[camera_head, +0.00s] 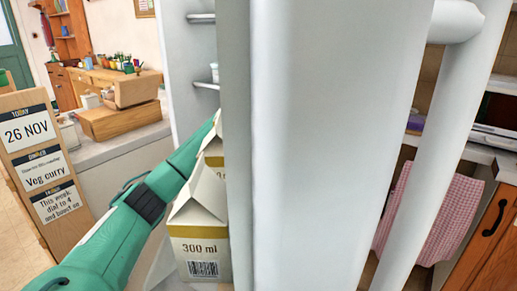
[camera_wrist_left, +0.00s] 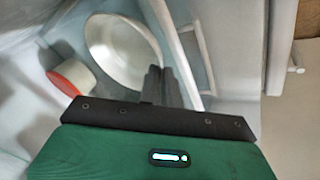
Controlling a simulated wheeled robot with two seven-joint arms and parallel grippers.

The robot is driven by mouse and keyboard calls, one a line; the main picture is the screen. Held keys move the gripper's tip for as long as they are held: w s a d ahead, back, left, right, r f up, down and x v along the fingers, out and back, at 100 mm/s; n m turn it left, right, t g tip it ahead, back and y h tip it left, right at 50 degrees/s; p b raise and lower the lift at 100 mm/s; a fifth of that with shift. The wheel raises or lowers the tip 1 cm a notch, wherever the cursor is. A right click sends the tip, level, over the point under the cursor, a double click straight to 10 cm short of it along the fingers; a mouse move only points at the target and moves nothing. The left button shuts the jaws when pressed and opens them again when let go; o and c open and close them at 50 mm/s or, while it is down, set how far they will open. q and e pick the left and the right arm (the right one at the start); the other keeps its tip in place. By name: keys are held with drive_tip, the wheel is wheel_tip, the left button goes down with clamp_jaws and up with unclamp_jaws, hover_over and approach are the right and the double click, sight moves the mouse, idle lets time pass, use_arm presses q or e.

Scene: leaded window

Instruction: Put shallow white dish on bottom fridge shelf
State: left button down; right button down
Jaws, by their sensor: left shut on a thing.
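The shallow white dish (camera_wrist_left: 122,50) is a round, pale bowl in the left wrist view, seen from above inside the fridge. The dark fingers of my left gripper (camera_wrist_left: 156,87) are shut on its near right rim. In the head view my green left arm reaches into the fridge (camera_head: 178,60) from the left. Its gripper and the dish are hidden there behind the cartons and the door. I cannot tell whether the dish rests on a shelf. My right gripper is in neither view.
The open fridge door (camera_head: 315,140) fills the middle of the head view, its long handle (camera_head: 425,180) to the right. Drink cartons (camera_head: 200,225) stand on its inner side, close to my arm. A red-and-white round container (camera_wrist_left: 70,80) is left of the dish. A notice board (camera_head: 35,160) stands left.

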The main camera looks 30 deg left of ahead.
use_arm(q)
drive_tip(key=c, duration=1.6)
unclamp_jaws()
drive_tip(key=shift+f, duration=0.1)
